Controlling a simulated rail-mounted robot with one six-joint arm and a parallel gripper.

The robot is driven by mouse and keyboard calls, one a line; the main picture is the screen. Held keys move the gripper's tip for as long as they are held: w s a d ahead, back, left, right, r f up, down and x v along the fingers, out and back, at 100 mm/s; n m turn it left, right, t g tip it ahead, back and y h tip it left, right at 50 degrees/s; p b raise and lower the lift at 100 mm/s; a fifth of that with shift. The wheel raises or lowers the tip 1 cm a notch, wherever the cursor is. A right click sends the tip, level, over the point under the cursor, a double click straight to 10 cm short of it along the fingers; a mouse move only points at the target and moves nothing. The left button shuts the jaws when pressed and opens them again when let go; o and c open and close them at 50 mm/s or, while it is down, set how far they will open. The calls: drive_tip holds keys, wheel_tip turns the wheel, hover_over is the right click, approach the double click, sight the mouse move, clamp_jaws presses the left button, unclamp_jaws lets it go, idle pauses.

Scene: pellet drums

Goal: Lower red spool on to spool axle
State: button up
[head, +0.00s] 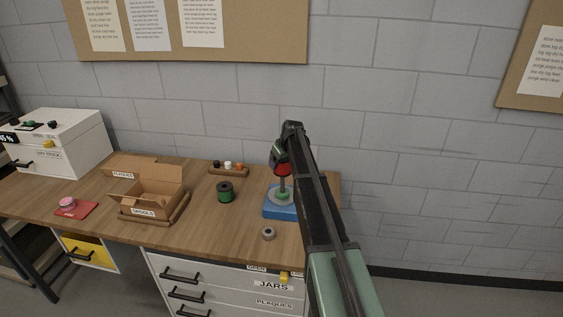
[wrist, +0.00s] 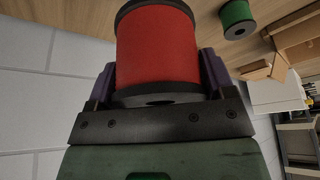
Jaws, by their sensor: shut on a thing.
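The red spool (wrist: 157,48) has dark end flanges and fills the middle of the wrist view. My gripper (wrist: 158,85) is shut on it, with a purple finger on each side. In the head view the red spool (head: 282,169) is partly hidden by my gripper and arm. It is above the blue base (head: 272,213), which carries a grey disc and a green hub with a thin dark upright axle (head: 282,184). The spool's red part is around or just over the axle's top; I cannot tell whether the axle is in its hole.
A green spool (head: 225,191) stands left of the blue base. A small grey ring (head: 268,233) lies in front. An open cardboard box labelled SPOOLS (head: 148,200) and a rack of small jars (head: 229,171) are further left. The wall is close behind the table.

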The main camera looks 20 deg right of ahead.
drive_tip(key=shift+f+b, duration=4.75)
drive_tip(key=shift+f, duration=0.05)
drive_tip(key=o, duration=1)
drive_tip(key=shift+r, duration=0.1)
wheel_tip(320, 180, up, 6)
drive_tip(key=p, duration=0.6)
wheel_tip(320, 180, up, 12)
drive_tip(key=p, duration=1.2)
